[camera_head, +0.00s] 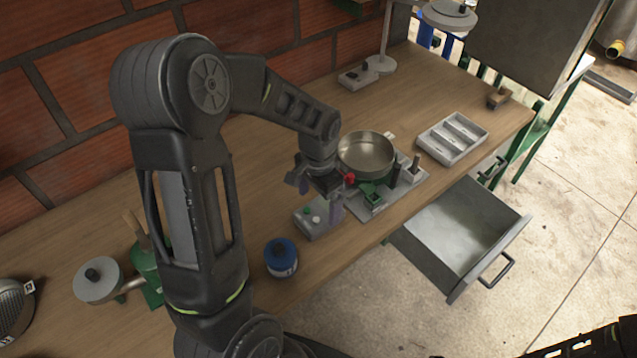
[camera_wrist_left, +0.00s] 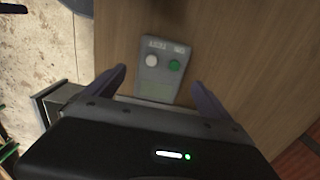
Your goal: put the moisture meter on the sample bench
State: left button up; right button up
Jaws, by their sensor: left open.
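A small grey box with a green and a white button (camera_head: 310,222), which looks like the moisture meter, lies flat on the wooden bench (camera_head: 240,190). I cannot tell whether this is the sample bench. My left gripper (camera_head: 317,194) is open just above the box, partly hiding it. In the left wrist view, the box (camera_wrist_left: 158,68) lies between and just beyond the spread fingers of the gripper (camera_wrist_left: 158,92), and its near end is hidden by the gripper body.
A metal pan (camera_head: 366,155) on a grey-green stand is close beside the left gripper. A blue jar (camera_head: 281,258) stands near the front edge. A compartment tray (camera_head: 452,138) is further right. An open metal drawer (camera_head: 458,232) juts out below the edge.

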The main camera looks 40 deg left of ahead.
aim_at(319, 213)
pick_arm(q)
notch_tip(319, 213, up, 8)
jog(key=shift+f, duration=0.2)
jog(key=shift+d+f, duration=0.1)
dwell(0.8)
